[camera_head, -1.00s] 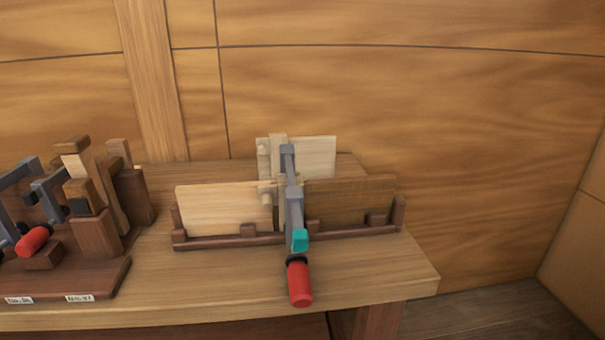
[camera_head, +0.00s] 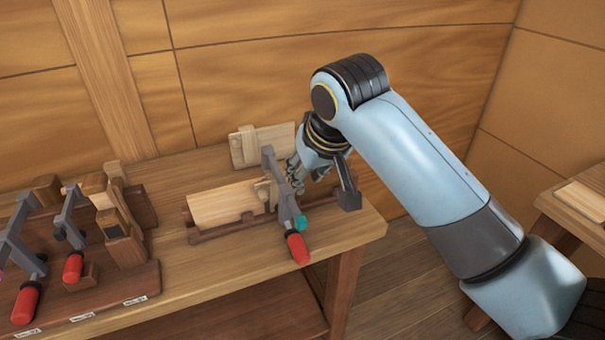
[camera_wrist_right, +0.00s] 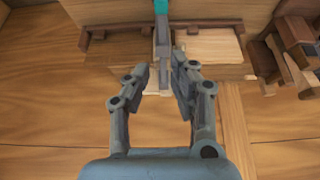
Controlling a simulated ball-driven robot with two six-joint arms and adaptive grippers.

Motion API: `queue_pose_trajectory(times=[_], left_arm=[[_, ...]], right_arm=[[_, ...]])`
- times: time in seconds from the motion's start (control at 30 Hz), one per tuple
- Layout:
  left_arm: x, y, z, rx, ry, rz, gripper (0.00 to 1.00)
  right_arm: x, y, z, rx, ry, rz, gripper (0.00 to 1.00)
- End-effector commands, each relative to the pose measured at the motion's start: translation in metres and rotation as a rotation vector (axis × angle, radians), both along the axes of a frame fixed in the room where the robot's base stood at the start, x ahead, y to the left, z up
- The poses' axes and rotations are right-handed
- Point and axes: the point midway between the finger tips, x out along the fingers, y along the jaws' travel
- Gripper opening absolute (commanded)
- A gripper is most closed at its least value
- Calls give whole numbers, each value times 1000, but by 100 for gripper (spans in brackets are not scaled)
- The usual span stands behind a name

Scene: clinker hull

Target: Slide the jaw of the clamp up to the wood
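The clamp (camera_head: 285,196) has a grey bar, a teal part (camera_head: 300,222) and a red handle (camera_head: 297,248) pointing to the table's front. It lies across the wood (camera_head: 222,204), pale boards in a dark cradle. I cannot tell whether a gap separates its jaw from the wood. My right gripper (camera_head: 296,172) is at the clamp's far right side, partly hidden by the bar. In the right wrist view its fingers (camera_wrist_right: 160,72) are open, one on each side of the grey bar (camera_wrist_right: 162,45); contact is not clear. The teal part shows at the top (camera_wrist_right: 161,8). My left gripper is out of view.
A dark rack (camera_head: 90,290) with more red-handled clamps (camera_head: 73,266) and wooden blocks stands at the bench's left. A pale board (camera_head: 268,144) stands behind the cradle (camera_head: 215,234). The bench front (camera_head: 230,275) is clear. Another table (camera_head: 570,225) is at right.

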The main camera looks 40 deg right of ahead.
Motion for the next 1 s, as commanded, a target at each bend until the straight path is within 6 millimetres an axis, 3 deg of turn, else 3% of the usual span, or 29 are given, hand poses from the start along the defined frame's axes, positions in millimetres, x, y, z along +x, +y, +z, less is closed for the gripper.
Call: queue_pose_trajectory(times=[0.17,0.57,1.0], left_arm=[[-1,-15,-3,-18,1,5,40],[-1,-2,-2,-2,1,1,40],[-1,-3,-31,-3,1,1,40]], right_arm=[[7,-1,-17,1,4,0,23],[31,-7,-64,1,4,0,23],[56,-13,-112,1,1,0,23]])
